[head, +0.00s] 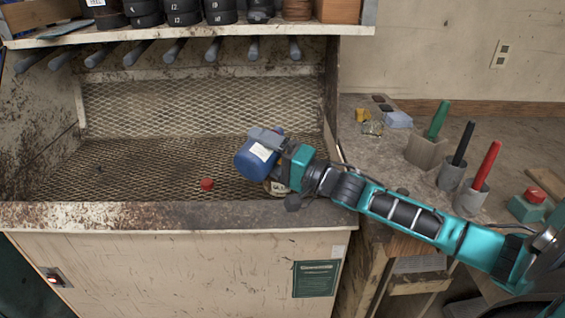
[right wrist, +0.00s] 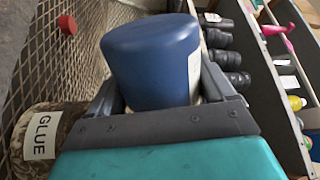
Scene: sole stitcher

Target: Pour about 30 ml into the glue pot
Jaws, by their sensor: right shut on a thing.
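My right gripper (head: 272,147) is shut on a blue bottle (head: 245,163) with a white label. The bottle is tilted over to the left in the head view, held above the mesh bench. In the right wrist view the bottle (right wrist: 155,60) sits between the two dark fingers. The glue pot (head: 277,188) stands below and behind the gripper, partly hidden by it. Its brown-stained side and GLUE label show in the right wrist view (right wrist: 40,138). The bottle's mouth and any liquid are not visible. A red cap (head: 207,184) lies apart on the bench. My left gripper is out of view.
A shelf (head: 190,33) with dark containers overhangs the mesh bench (head: 130,165). The side table at right holds green, black and red-handled tools (head: 487,165) in holders and a red button box (head: 532,203). The mesh left of the cap is clear.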

